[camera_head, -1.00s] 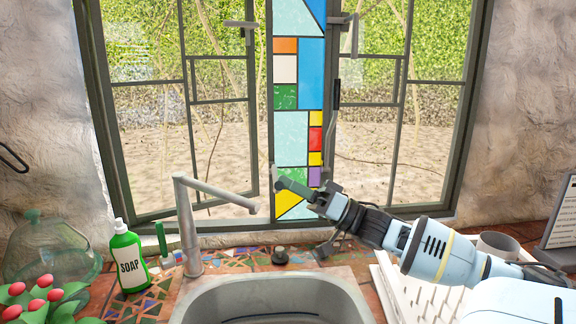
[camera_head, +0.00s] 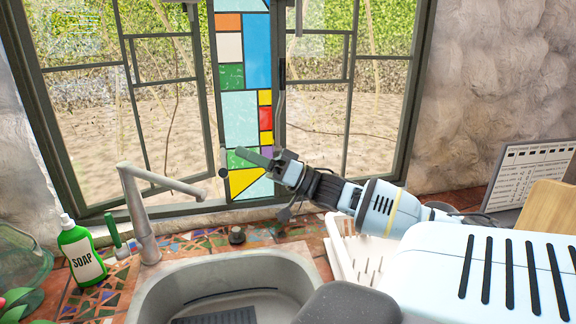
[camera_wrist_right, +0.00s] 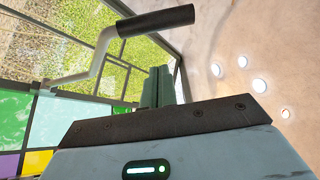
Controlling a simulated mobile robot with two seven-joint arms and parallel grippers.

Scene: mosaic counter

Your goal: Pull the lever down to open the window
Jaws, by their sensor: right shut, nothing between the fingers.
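The window lever (camera_head: 282,72) has a dark grip and a pale bent rod. It is at the right edge of the stained-glass strip, grip up. In the right wrist view the lever's grip (camera_wrist_right: 155,20) is at the top, above and apart from my fingers. My right gripper (camera_head: 255,158) is in front of the lower stained glass, below the lever. Its fingers (camera_wrist_right: 157,88) are together with nothing between them. The window (camera_head: 348,100) has a dark frame with panes on both sides of the strip. My left gripper is not in view.
A tap (camera_head: 140,215) and sink (camera_head: 155,290) are below the window. A green soap bottle (camera_head: 82,255) stands at left. A white dish rack (camera_head: 340,250) is right of the sink, partly behind my arm. A printed panel (camera_head: 530,175) and wooden board (camera_head: 550,210) are at right.

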